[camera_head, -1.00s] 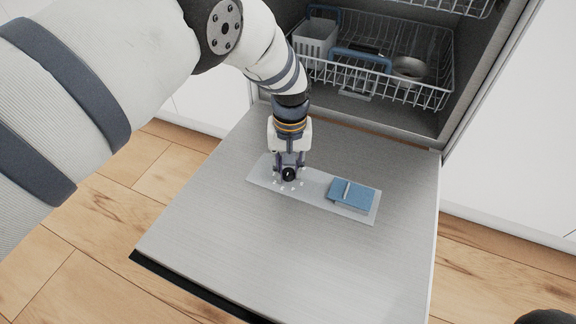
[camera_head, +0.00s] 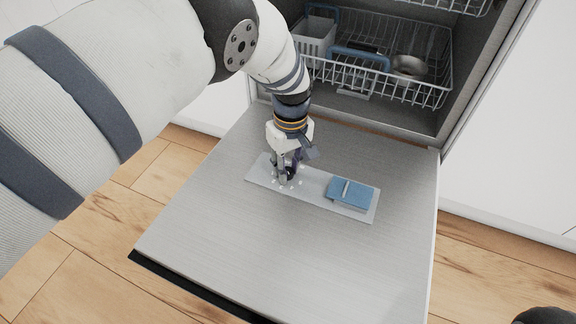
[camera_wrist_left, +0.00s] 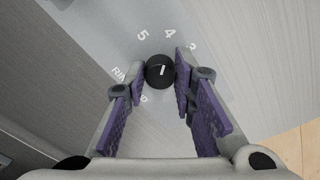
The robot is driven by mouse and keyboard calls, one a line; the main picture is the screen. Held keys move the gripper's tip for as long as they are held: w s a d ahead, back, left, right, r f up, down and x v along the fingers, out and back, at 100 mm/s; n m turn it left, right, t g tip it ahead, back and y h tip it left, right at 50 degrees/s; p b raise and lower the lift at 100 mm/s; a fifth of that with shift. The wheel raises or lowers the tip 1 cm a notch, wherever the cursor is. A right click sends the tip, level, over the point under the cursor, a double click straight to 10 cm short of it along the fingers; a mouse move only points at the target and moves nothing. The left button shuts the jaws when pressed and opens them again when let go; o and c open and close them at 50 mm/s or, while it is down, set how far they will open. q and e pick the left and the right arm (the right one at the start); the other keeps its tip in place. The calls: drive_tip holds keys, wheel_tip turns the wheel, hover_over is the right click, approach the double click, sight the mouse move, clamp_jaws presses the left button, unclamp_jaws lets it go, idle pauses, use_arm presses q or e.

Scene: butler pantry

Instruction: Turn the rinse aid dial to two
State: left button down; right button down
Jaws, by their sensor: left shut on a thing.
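The rinse aid dial (camera_wrist_left: 160,76) is a small round black knob with a white pointer line, seen in the left wrist view. The line points roughly toward the printed 4. The numbers 5, 4 and 3 show around it; other markings are partly hidden by the fingers. My left gripper (camera_wrist_left: 161,66) has its purple-padded fingers on either side of the dial and is shut on it. In the head view the left gripper (camera_head: 285,174) reaches down to the grey dispenser panel (camera_head: 318,193) and largely covers the dial.
The panel lies on the lowered dishwasher door (camera_head: 245,235). A blue dispenser lid (camera_head: 351,193) sits right of the gripper. Behind is the wire rack (camera_head: 400,90) with a grey basket (camera_head: 314,38) and a metal bowl (camera_head: 409,68). The front of the door is clear.

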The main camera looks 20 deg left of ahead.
sight(290, 171)
use_arm(q)
drive_tip(key=shift+s, duration=0.1)
idle(0.3)
drive_tip(key=c, duration=1.3)
unclamp_jaws()
drive_tip(key=shift+c, duration=0.2)
wheel_tip(290, 171, up, 12)
drive_tip(key=shift+d, duration=0.2)
